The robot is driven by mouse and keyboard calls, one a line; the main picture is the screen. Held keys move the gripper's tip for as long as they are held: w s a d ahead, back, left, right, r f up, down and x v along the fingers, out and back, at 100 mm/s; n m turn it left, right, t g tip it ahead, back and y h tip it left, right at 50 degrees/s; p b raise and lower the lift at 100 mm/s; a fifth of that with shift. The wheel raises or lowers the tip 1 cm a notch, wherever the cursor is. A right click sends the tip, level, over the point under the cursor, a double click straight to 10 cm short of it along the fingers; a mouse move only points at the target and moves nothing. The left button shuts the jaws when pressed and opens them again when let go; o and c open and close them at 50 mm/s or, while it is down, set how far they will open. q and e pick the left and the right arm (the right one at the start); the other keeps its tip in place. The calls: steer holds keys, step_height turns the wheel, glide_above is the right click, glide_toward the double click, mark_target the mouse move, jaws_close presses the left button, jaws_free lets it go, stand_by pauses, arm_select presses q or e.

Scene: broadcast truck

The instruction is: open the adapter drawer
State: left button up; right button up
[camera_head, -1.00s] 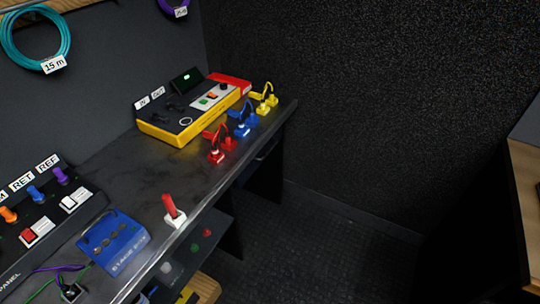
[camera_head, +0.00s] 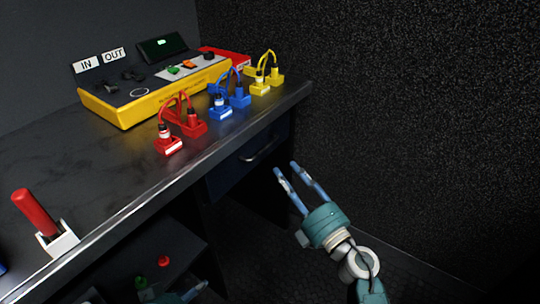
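The drawer (camera_head: 238,168) is a dark blue-grey front under the far right end of the dark worktop. It appears shut, with a curved metal handle (camera_head: 262,151) across it. My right gripper (camera_head: 287,168) is just right of and below the handle, apart from it in the picture. Its two fingers are spread and nothing is between them. What looks like the tip of my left gripper (camera_head: 187,293) shows at the bottom edge, below the worktop. Most of it is cut off, so its opening cannot be told.
The worktop (camera_head: 130,165) carries a yellow tester box (camera_head: 150,100), red (camera_head: 194,125), blue (camera_head: 237,98) and yellow (camera_head: 270,78) cabled adapters near its front edge, and a red-handled tool in a white holder (camera_head: 58,240). A dark wall (camera_head: 420,100) closes the right side.

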mark_target(266, 148)
steer(key=x, duration=0.6)
steer(key=shift+s+b, duration=0.1)
steer(key=shift+b, duration=0.3)
steer(key=x, duration=0.4)
steer(key=shift+b, duration=0.4)
arm_select(q)
steer(key=w+d+r+t+h, duration=0.1)
steer(key=w+d+r+t, duration=0.2)
steer(key=w+r+t, duration=0.2)
steer(key=shift+w+r+h, duration=0.3)
steer(key=shift+w+r, duration=0.9)
steer(key=shift+r, duration=0.3)
arm_select(e)
steer(key=shift+a+r, duration=0.1)
steer(key=shift+a, duration=0.05)
jaws_close()
